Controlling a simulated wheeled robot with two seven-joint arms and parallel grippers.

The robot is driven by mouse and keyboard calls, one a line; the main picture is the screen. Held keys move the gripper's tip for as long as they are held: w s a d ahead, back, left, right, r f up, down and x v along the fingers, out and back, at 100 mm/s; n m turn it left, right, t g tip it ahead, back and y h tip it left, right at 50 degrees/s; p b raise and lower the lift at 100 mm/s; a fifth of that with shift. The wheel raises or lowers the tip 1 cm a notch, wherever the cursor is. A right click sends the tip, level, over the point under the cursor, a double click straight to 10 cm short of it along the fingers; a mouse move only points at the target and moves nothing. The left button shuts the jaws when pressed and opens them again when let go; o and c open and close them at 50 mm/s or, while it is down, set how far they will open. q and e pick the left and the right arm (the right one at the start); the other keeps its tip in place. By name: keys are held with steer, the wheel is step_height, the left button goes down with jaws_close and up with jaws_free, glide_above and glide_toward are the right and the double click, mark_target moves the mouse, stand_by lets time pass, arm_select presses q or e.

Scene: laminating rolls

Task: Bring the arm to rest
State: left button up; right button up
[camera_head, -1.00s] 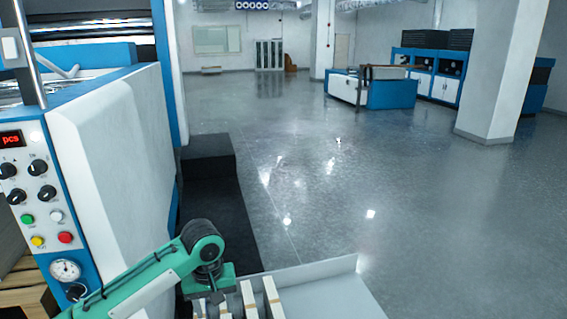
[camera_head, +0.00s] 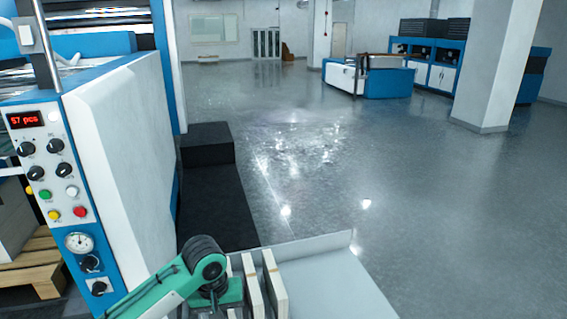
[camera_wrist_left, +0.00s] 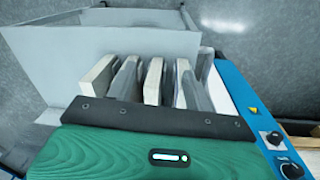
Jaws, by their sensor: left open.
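My left arm, green with a dark ribbed wrist joint, comes in from the bottom left of the head view. Its gripper (camera_wrist_left: 158,78) shows in the left wrist view, with two grey fingers apart beyond the green body and dark bar. My right gripper is in neither view.
A light grey tray (camera_head: 325,245) with a raised back wall surrounds the slabs. A blue and white machine (camera_head: 125,150) with a control panel (camera_head: 55,175) stands close on the left, by a black step (camera_head: 215,190). Floor (camera_head: 430,200) to the right is open; a wooden pallet (camera_head: 35,265) lies lower left.

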arm_select(q)
steer(key=s+d+f+m+t+h, duration=0.25)
steer(key=s+f, duration=0.55)
steer(key=s, duration=0.4)
steer(key=s+a+f+m+y, duration=0.1)
steer(key=s+a+f+y, duration=0.2)
steer(key=s+a, duration=0.95)
steer(key=s+f, duration=0.3)
steer(key=f, duration=2.9)
steer(key=s+a+f+g, duration=0.2)
steer(key=s+f, duration=1.6)
steer(key=s, duration=0.1)
steer(key=shift+a+f, duration=0.15)
steer(key=shift+a, duration=0.1)
steer(key=shift+m+y, duration=0.25)
